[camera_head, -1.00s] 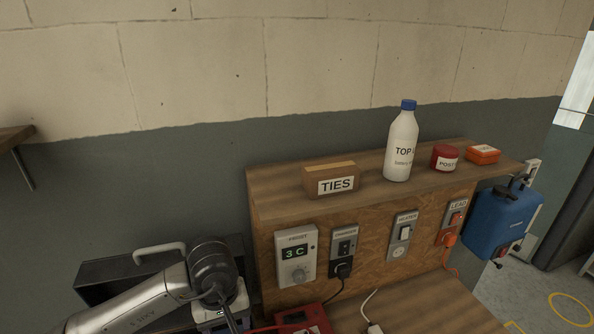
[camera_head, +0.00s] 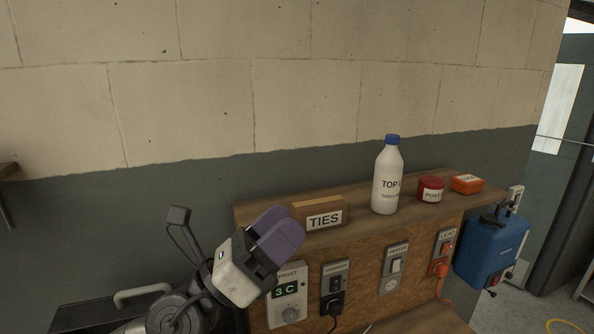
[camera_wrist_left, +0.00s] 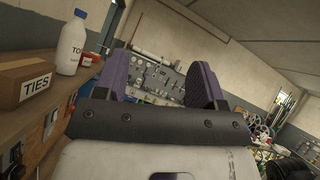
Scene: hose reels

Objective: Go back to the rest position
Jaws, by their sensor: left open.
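My left gripper (camera_head: 272,236) is raised in front of the left end of the wooden shelf. Its purple fingers are apart and nothing is between them. In the head view it overlaps the box marked TIES (camera_head: 322,214) near its left edge; I cannot tell how close they are. In the left wrist view the two open fingers (camera_wrist_left: 160,84) point out into the room, with the TIES box (camera_wrist_left: 28,86) off to the left. My right gripper is in neither view.
On the shelf (camera_head: 410,208) stand a white bottle (camera_head: 387,178), a red tin (camera_head: 430,189) and an orange box (camera_head: 467,184). Below are the frost unit (camera_head: 289,296) and several switches. A blue container (camera_head: 490,250) hangs at right. A black case (camera_head: 85,314) is lower left.

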